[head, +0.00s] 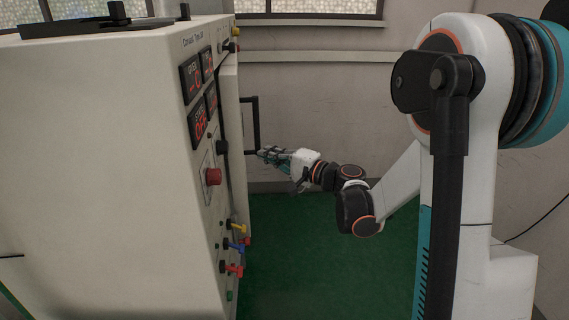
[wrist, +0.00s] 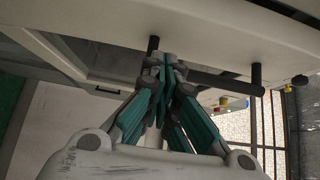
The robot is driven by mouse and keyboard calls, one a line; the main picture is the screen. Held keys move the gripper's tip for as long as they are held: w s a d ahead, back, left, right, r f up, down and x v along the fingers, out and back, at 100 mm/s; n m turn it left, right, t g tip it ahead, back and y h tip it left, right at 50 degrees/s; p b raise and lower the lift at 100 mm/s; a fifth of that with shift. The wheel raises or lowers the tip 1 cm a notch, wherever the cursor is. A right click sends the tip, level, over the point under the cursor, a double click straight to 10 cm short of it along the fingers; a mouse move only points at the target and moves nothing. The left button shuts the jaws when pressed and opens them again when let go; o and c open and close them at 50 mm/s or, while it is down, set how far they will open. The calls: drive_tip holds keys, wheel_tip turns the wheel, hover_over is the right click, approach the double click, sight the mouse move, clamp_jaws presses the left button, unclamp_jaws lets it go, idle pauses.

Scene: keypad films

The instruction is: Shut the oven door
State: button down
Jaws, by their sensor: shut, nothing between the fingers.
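The pale oven door (head: 232,125) is on the front of the large console, seen nearly edge-on in the head view. Whether it stands ajar is hard to tell. Its black bar handle (head: 256,125) sticks out to the right; in the wrist view the handle (wrist: 222,84) runs across below the pale door face (wrist: 215,30). My gripper (head: 262,154) is at the lower end of the handle in the head view. In the wrist view its fingertips (wrist: 165,62) are together, beside one end of the bar, with nothing held. Whether they touch the handle cannot be told.
The console (head: 110,150) fills the left side. Its front carries red displays (head: 197,121), a red knob (head: 213,177) and coloured levers (head: 236,246) below the gripper's height. The green floor (head: 320,260) is clear. A plain wall (head: 310,90) stands behind.

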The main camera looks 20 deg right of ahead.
sight(241, 157)
drive_tip(key=shift+w+a+b, duration=0.15)
drive_tip(key=shift+a+b, duration=0.2)
drive_tip(key=shift+a, duration=1.25)
drive_tip(key=a, duration=0.2)
drive_tip(key=w+a, duration=0.1)
drive_tip(key=a, duration=0.2)
drive_tip(key=shift+a, duration=0.1)
drive_tip(key=shift+d, duration=0.2)
